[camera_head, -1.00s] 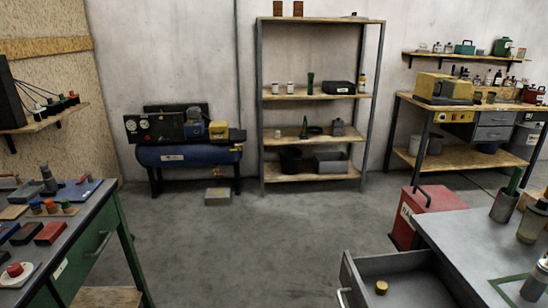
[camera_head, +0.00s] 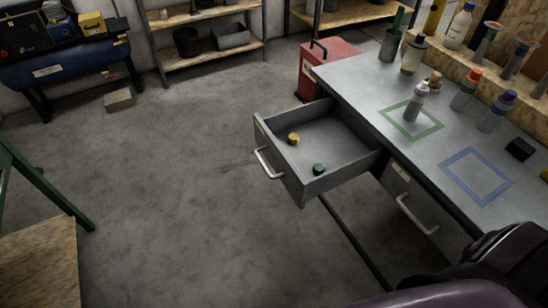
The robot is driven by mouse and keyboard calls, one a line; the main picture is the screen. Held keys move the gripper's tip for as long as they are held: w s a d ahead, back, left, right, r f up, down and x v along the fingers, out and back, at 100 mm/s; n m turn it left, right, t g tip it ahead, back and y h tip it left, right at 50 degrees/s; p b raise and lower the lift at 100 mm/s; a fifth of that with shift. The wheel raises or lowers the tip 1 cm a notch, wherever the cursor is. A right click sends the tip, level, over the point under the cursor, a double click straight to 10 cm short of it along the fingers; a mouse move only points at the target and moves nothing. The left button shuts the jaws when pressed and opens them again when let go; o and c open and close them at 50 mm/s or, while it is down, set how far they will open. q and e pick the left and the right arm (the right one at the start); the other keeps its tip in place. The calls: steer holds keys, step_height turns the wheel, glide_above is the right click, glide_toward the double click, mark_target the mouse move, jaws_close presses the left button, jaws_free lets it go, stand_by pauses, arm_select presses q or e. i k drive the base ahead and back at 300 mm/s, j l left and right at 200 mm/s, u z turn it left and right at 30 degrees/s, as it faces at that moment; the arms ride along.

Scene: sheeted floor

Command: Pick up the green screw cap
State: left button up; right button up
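A small dark green cap (camera_head: 318,169) lies in the open grey drawer (camera_head: 299,186), near its front right corner. A yellow-brown cap (camera_head: 293,138) lies in the same drawer, farther back and to the left, apart from the green one. Neither of my grippers is in view. A dark, glossy part of my own body fills the lower right corner, well away from the green cap.
The drawer sticks out from a grey workbench (camera_head: 352,75). Several bottles stand on it, one inside a green outlined square (camera_head: 411,120); a blue outlined square (camera_head: 476,176) is empty. A red toolbox (camera_head: 325,62) stands behind the drawer.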

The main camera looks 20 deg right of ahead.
mark_target(320, 169)
steer(key=z, duration=0.95)
